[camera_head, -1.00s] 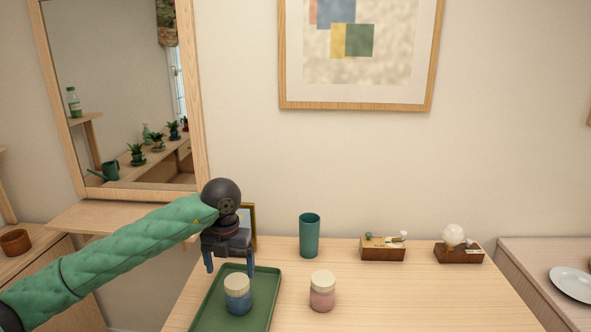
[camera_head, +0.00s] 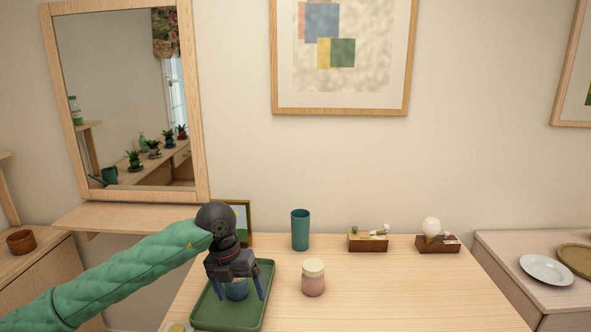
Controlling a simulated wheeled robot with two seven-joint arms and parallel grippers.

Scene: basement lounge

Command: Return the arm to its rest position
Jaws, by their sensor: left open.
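My left gripper (camera_head: 236,293) is open and points down over the green tray (camera_head: 262,272) on the wooden table. A blue jar (camera_head: 236,288) stands on the tray behind the gripper, and its lid is mostly hidden by the gripper body. One finger shows on each side of the jar; I cannot tell whether they touch it. My left arm (camera_head: 130,275), in a green quilted sleeve, reaches in from the left. My right gripper is not in view.
A pink jar (camera_head: 313,280) stands right of the tray. A green cup (camera_head: 300,230), two wooden boxes (camera_head: 367,243) (camera_head: 437,246) and a framed picture (camera_head: 241,218) stand at the back. The table's right front is clear.

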